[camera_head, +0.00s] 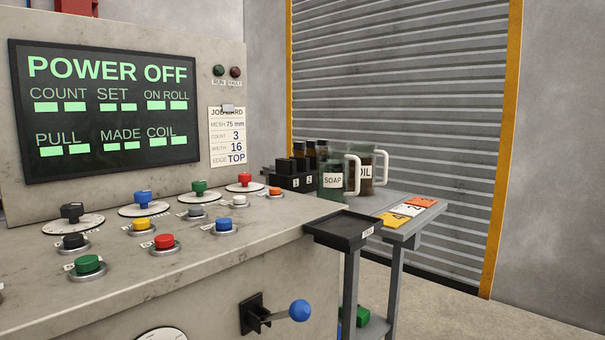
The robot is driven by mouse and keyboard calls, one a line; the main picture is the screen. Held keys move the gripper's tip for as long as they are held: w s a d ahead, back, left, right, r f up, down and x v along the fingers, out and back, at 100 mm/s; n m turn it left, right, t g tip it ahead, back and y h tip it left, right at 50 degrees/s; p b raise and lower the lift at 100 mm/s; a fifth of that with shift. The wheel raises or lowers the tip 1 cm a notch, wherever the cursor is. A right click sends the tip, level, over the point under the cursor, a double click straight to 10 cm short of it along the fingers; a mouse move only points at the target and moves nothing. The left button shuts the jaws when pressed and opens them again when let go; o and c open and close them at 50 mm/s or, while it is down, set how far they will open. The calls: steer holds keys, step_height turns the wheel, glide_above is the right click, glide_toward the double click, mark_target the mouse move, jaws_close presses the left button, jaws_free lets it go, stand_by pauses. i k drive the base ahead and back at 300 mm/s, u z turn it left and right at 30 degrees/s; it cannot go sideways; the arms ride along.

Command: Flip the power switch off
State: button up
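The machine's dark display (105,122) reads "POWER OFF" in green letters, with COUNT, SET, ON ROLL, PULL, MADE and COIL fields showing dashes. A lever with a blue ball (300,310) sticks out to the right from a black bracket (253,314) on the machine's front face. No part in view is clearly labelled as the power switch, so I cannot tell which one it is. The run lamp (218,70) and fault lamp (235,72) look dark. My gripper is not in view.
The sloped panel holds rotary knobs, including a black one (72,212) and a red one (245,180), and several coloured buttons, including a green one (87,265). A black tray (344,231) juts from the panel's right end. Beyond stands a grey cart (398,205) with jugs.

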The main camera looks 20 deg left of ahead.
mark_target(245, 179)
steer(key=z, duration=1.45)
steer(key=i, duration=1.05)
steer(key=u, duration=3.9)
